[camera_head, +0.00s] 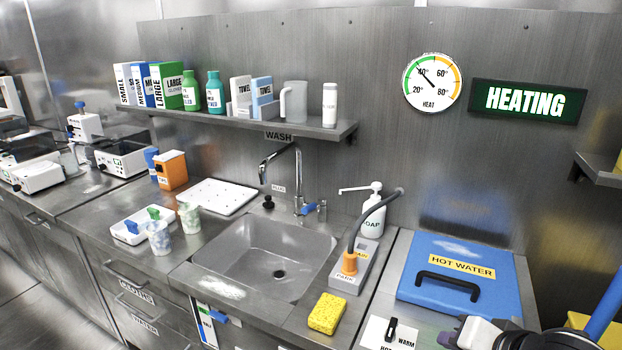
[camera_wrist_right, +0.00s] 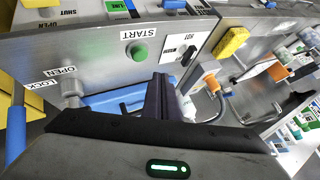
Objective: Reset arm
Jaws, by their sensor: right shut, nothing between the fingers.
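My right gripper (camera_head: 452,335) is at the bottom right edge of the head view, in front of the blue hot-water lid (camera_head: 428,245) and beside the hot/warm knob (camera_head: 391,329). In the right wrist view its dark fingers (camera_wrist_right: 160,98) are together with nothing between them. They stand in front of a steel panel with a green START button (camera_wrist_right: 138,51); I cannot tell if they touch anything. My left gripper is in neither view.
A sink (camera_head: 265,258) with a tap is in the middle, with a yellow sponge (camera_head: 327,313) at its front right. A soap bottle (camera_head: 372,212) and a grey hose (camera_head: 368,222) stand behind. A shelf (camera_head: 240,122) holds bottles and boxes. A blue bar (camera_head: 605,305) is at the right edge.

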